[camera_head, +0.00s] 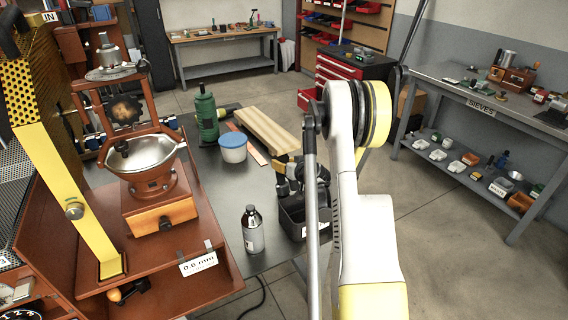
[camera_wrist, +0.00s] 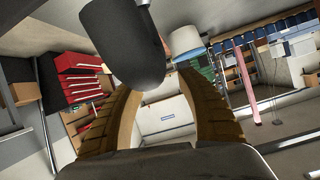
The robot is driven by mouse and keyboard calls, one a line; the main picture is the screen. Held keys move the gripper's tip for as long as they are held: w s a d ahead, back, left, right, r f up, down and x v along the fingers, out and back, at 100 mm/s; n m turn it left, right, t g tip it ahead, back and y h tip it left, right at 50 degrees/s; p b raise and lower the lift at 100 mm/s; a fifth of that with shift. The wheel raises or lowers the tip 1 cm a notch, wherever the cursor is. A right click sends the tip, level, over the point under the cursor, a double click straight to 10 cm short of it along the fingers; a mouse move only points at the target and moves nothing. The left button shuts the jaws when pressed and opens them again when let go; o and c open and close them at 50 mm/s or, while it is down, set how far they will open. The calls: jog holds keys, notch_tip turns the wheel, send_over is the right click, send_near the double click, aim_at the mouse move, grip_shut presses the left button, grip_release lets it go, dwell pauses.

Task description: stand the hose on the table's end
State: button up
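I cannot pick out a hose for certain in either view. The dark grey table (camera_head: 213,183) runs from the centre toward the front in the head view. My gripper (camera_head: 285,176) is over its right side, partly hidden by my arm, close above a black open-topped holder (camera_head: 293,215). In the wrist view, the two ridged tan fingers of my gripper (camera_wrist: 162,92) stand apart, with background showing between them. A dark rounded object (camera_wrist: 122,45) hangs into view at the top, by the left fingertip; I cannot tell whether it touches.
A dark bottle with a pale label (camera_head: 252,229) stands near the table's front. A blue-lidded tub (camera_head: 233,148), a green upright object (camera_head: 206,118) and a wooden board (camera_head: 266,130) are farther back. Open floor lies right.

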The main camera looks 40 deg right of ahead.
jog(key=shift+r, duration=0.25)
jog(key=p+v, duration=0.2)
jog(key=v, duration=1)
jog(key=a+r+n+g+y, duration=0.1)
jog(key=a+r, duration=0.3)
jog(key=a, duration=0.4)
jog(key=s+a+r+n+g+y, duration=0.15)
jog(key=a+r, duration=0.25)
jog(key=a, duration=0.4)
jog(key=a+r+n+g+y, duration=0.1)
jog(key=a+r, duration=0.3)
jog(key=a, duration=0.5)
jog(key=s+a+r+g, duration=0.1)
jog(key=s+a, duration=0.5)
jog(key=s, duration=0.2)
jog(key=s+a+r+n+g, duration=0.1)
jog(key=s+a, duration=0.5)
jog(key=s, duration=0.2)
jog(key=shift+s, duration=0.35)
jog(key=shift+n+g, duration=0.25)
